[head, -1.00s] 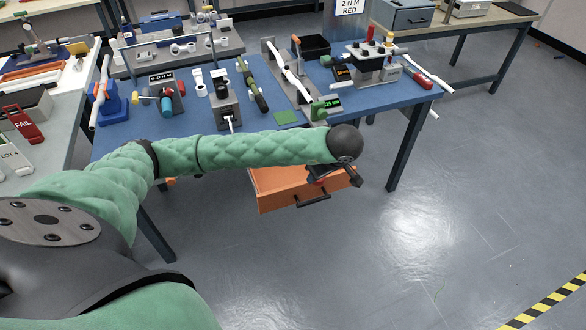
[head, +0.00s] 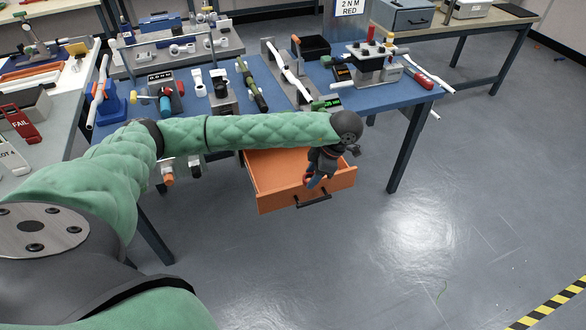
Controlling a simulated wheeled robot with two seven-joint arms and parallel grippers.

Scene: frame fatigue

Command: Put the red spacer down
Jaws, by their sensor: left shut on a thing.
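My left gripper (head: 316,180) hangs down at the end of my green-sleeved arm, over the open orange drawer (head: 270,182) of the blue workbench. It is shut on a small red piece (head: 307,180), which looks like the red spacer. Only a bit of the red shows beside the fingers, and the rest is hidden. I cannot tell whether the piece touches the drawer floor. My right gripper is not in view.
The blue bench top (head: 362,97) carries several fixtures and tools. A black bin (head: 313,46) stands at its back. My arm passes across the bench front.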

